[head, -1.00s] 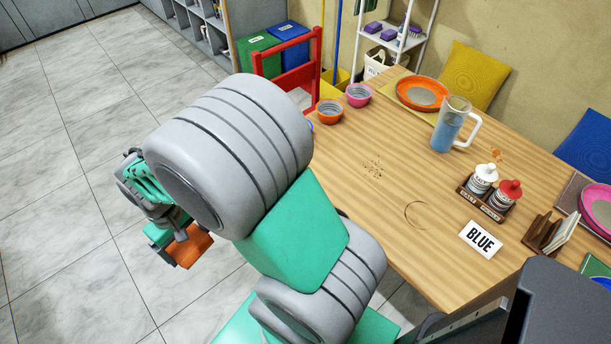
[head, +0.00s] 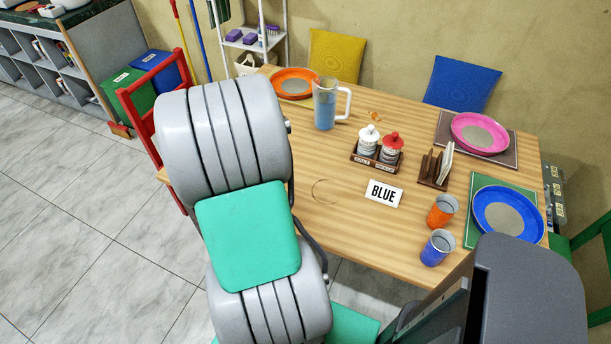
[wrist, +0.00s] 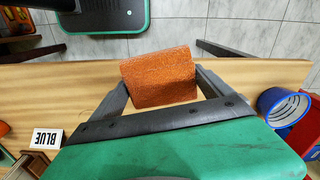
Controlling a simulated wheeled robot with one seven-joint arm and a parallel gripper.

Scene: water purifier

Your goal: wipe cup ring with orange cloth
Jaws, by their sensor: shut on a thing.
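The cup ring (head: 325,192) is a thin brown circle on the wooden table, left of the BLUE card in the head view. The orange cloth (wrist: 158,77) shows in the wrist view as a thick, rough-faced block. My gripper (wrist: 160,85) is shut on it, one finger at each side, with the cloth over the table's edge strip. The ring is not visible in the wrist view. My arm hides the gripper and cloth in the head view.
The table (head: 345,235) holds a jug (head: 330,102), shaker caddy (head: 378,150), BLUE card (head: 384,193), napkin holder (head: 436,168), orange cup (head: 442,210) and blue cup (head: 437,247). A blue round container (wrist: 283,105) is right of my gripper. Bare wood surrounds the ring.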

